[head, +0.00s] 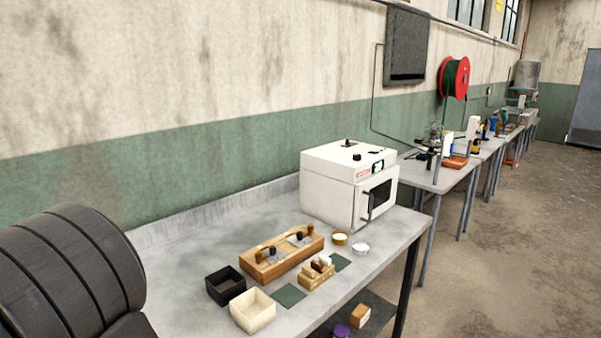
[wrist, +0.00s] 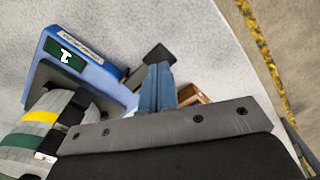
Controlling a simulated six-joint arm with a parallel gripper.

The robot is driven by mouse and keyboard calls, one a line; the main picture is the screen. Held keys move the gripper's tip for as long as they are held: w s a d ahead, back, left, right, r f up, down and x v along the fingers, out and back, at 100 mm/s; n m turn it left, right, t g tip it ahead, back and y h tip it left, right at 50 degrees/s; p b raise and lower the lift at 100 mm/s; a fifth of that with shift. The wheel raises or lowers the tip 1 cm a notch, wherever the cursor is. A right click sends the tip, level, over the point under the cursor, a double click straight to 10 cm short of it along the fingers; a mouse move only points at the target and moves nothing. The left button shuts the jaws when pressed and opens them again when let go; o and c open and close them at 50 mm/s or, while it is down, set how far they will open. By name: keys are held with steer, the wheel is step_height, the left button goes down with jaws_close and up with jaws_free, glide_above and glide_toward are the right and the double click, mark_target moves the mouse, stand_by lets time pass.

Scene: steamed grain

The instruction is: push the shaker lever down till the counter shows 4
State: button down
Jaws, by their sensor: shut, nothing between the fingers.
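In the wrist view, a blue device (wrist: 92,68) with a white label and a small green counter display (wrist: 66,49) stands at upper left, apparently the shaker. The display shows one white character, like an upside-down 1. A dark flat piece (wrist: 151,58), possibly the lever, lies just beyond my fingertips; I cannot tell whether they touch it. My gripper (wrist: 158,72) is shut, its two blue fingers together and empty. My gripper and the blue device cannot be made out in the head view.
Grey rolls with yellow and green bands (wrist: 45,130) sit left of my gripper, and a brown box (wrist: 190,95) right of it. In the head view, a bench (head: 190,240) holds a white oven (head: 330,185), a wooden rack (head: 280,257) and small trays (head: 252,311).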

stand_by(0.3)
steer(key=shift+f, duration=1.45)
steer(key=shift+r, duration=3.05)
steer(key=shift+f, duration=1.6)
steer(key=shift+f, duration=1.45)
steer(key=shift+r, duration=3.05)
